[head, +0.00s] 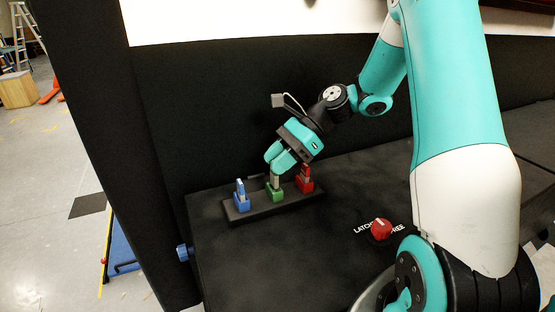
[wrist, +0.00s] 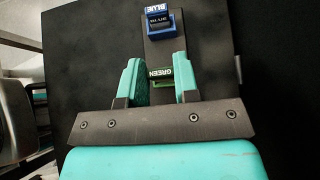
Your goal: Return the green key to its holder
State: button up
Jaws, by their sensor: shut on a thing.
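My gripper (head: 277,164) points down over the green holder (head: 275,195), the middle one on a black strip (head: 256,209). It is shut on the green key (head: 275,181), whose pale lower part shows under the fingers. The key is upright and lines up with the green holder. I cannot tell how deep it sits in it.
A blue holder with its key (head: 241,195) stands left of the green one, and a red holder with its key (head: 305,180) close on the right. A red knob (head: 380,229) is on the black top. A dark wall (head: 220,110) rises behind.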

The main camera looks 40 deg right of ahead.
jog(key=shift+f+b, duration=0.7)
jog(key=shift+f, duration=0.8)
jog(key=o, duration=1.1)
jog(key=shift+f, duration=0.1)
jog(key=shift+c, duration=0.2)
